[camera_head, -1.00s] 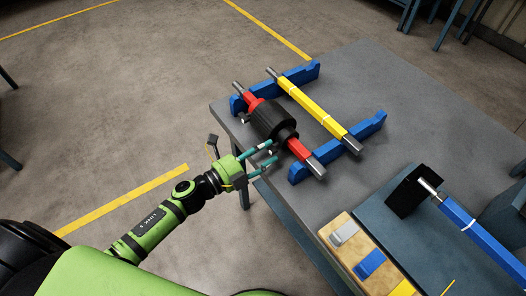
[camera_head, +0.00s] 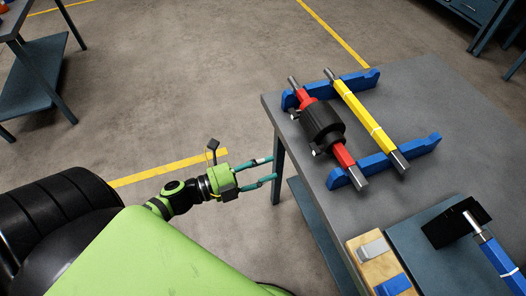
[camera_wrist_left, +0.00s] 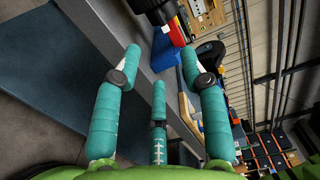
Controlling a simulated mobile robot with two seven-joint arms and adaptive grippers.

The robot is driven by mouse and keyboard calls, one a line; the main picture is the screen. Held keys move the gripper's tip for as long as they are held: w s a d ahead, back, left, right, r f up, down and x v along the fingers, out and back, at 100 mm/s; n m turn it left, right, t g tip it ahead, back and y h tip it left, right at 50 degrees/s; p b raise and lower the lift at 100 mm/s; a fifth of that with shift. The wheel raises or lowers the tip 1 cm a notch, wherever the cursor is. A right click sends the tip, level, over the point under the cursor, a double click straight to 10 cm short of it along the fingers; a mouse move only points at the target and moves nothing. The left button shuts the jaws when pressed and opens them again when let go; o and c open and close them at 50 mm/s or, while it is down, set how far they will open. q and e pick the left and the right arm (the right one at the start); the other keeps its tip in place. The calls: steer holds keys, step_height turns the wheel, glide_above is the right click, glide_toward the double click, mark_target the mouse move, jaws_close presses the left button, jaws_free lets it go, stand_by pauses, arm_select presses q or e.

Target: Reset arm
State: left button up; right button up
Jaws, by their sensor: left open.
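My left gripper (camera_head: 268,170) is open and empty in the head view. It hangs over the floor just left of the table (camera_head: 300,150), apart from it. In the left wrist view its teal fingers (camera_wrist_left: 160,95) are spread with nothing between them. A red bar with a black roller (camera_head: 322,124) around its middle lies across two blue holders (camera_head: 415,146) on the table. A yellow bar (camera_head: 366,113) lies beside it on the same holders. My right gripper is out of view.
A wooden block (camera_head: 361,261) with grey and blue clips stands at the table's near edge. A blue bar (camera_head: 497,254) with a black piece (camera_head: 455,222) lies right of it. Another table (camera_head: 40,75) stands at the far left. Open floor lies left of my gripper.

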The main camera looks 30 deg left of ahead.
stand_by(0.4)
arm_select(q)
steer(key=s+a+f+n+g+y, duration=0.1)
steer(key=s+a+f+n+y, duration=0.3)
steer(key=f, duration=0.6)
steer(key=s+a+f+n+g+y, duration=0.1)
steer(key=f+n+g+y, duration=0.1)
steer(key=f+n, duration=0.55)
steer(key=s+a+f+n+g+y, duration=0.1)
steer(key=s+a+f+n+y, duration=0.2)
steer(key=f, duration=0.8)
steer(key=s+d+f+n+g, duration=0.2)
steer(key=s+f+g, duration=0.1)
steer(key=s+f, duration=0.2)
steer(key=s+d+f+n+g+y, duration=0.1)
steer(key=s+f, duration=0.4)
steer(key=s, duration=0.5)
steer(key=s+d+f+n+g, duration=0.4)
steer(key=s+f+n+g, duration=0.1)
steer(key=s, duration=0.3)
steer(key=shift+f+g+y, duration=0.3)
steer(key=shift+f, duration=0.05)
steer(key=shift+s+n, duration=0.1)
steer(key=shift+n, duration=0.15)
